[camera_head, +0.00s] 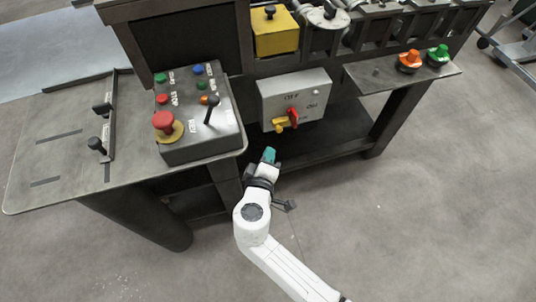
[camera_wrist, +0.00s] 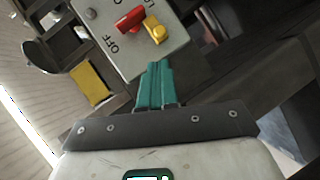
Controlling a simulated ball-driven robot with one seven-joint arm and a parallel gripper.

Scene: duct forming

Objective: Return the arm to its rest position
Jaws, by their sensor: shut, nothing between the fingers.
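My white arm reaches up from the bottom of the head view. My gripper (camera_head: 269,155) has teal fingers and is in front of the machine, below and left of the grey switch box (camera_head: 295,97). In the wrist view the teal fingers of my gripper (camera_wrist: 156,68) are together with nothing between them. The switch box also shows in the wrist view (camera_wrist: 135,50), with its red rotary handle (camera_wrist: 130,20) and a yellow part (camera_wrist: 156,30) just beyond my fingertips. My fingers look apart from the box.
A control panel (camera_head: 196,125) with a red emergency button (camera_head: 163,122) and a black lever stands on the left table (camera_head: 60,130). An orange knob (camera_head: 409,60) and a green knob (camera_head: 438,54) sit on the right shelf. The floor (camera_head: 420,220) at the lower right is clear.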

